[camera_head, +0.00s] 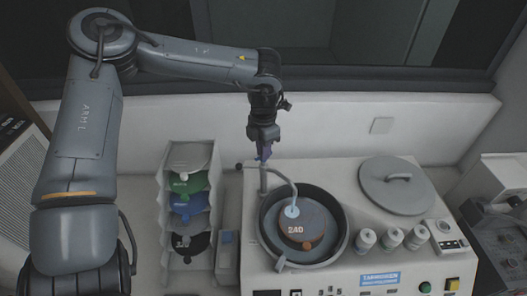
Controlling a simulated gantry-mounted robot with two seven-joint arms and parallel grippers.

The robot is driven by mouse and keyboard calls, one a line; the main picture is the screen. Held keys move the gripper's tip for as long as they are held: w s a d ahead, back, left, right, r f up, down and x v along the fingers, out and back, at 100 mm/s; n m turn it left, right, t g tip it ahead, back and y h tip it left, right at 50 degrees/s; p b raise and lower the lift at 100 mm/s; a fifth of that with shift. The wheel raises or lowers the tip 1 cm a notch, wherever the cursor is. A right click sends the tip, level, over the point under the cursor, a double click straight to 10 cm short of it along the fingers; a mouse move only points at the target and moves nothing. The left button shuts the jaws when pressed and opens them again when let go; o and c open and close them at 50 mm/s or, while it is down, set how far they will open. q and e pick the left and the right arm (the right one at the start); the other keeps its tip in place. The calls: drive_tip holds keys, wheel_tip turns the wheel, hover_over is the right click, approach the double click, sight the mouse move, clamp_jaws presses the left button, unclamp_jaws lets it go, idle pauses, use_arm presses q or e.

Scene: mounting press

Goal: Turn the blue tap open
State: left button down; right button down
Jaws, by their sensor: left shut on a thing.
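The tap's grey pipe (285,177) rises from the back left of the press and curves over the round dark basin. Its blue handle (266,152) shows as a small blue-violet piece between my fingers at the top of the pipe. My left gripper (263,145) points down from above and is shut on this handle. The fingers hide part of the handle, so its exact angle is hard to read. My right gripper is not in view.
The basin (342,250) holds a brown disc marked 240 (305,226), with a pale blue round piece (291,211) at the pipe's end. A grey lid (395,190), small jars (391,238) and a rack of coloured discs (188,192) stand nearby. A wall rises behind.

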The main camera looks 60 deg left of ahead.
use_arm(q)
drive_tip(key=n+b, duration=0.1)
drive_tip(key=n, duration=0.5)
drive_tip(key=shift+b, duration=0.3)
drive_tip(key=n, duration=0.3)
drive_tip(key=shift+n+b, duration=0.3)
drive_tip(key=shift+b, duration=0.1)
drive_tip(key=shift+n, duration=1.1)
drive_tip(key=c, duration=1.2)
unclamp_jaws()
drive_tip(key=shift+r, duration=0.15)
wheel_tip(320, 180, up, 11)
drive_tip(key=shift+f+b, duration=0.2)
drive_tip(key=shift+b, duration=0.1)
